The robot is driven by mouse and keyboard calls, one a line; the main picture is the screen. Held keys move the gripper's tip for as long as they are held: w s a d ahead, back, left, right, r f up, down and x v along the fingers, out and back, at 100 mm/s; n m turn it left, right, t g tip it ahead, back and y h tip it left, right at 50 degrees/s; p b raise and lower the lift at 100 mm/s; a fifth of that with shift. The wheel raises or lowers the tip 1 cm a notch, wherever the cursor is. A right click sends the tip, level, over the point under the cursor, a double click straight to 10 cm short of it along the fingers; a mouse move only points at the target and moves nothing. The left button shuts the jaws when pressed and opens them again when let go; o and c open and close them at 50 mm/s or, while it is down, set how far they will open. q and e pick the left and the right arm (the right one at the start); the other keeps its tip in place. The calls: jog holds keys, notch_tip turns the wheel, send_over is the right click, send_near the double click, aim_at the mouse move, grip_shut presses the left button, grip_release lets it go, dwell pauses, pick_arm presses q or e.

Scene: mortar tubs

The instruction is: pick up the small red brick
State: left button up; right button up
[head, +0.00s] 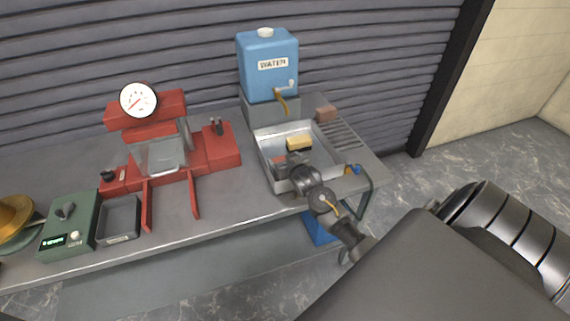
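A small reddish-brown brick (326,114) lies on the bench top behind the right back corner of a metal basin. My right gripper (287,164) reaches into the left front part of the basin (331,151), well in front of and left of that brick. A small reddish patch (279,160) shows in the basin right beside the gripper, partly hidden by it; I cannot tell what it is. The gripper is small and dark here, so its fingers and anything between them cannot be made out. My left gripper is not in view.
A yellow sponge-like block (299,143) lies in the basin. A blue water tank (268,66) with a tap stands behind it. A red press with a gauge (139,100), a green scale (68,226) and a grey mould (119,219) stand to the left.

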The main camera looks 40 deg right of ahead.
jog(key=shift+c, duration=0.4)
jog(key=shift+r, duration=0.15)
jog(key=shift+w+r+b, duration=0.1)
jog(key=shift+r+b, duration=0.35)
jog(key=shift+r, duration=0.1)
jog(key=s+a+r, duration=0.8)
jog(key=s+r, duration=0.3)
jog(key=shift+s+r, duration=0.35)
jog(key=shift+r, duration=0.05)
jog(key=shift+d+f, duration=0.1)
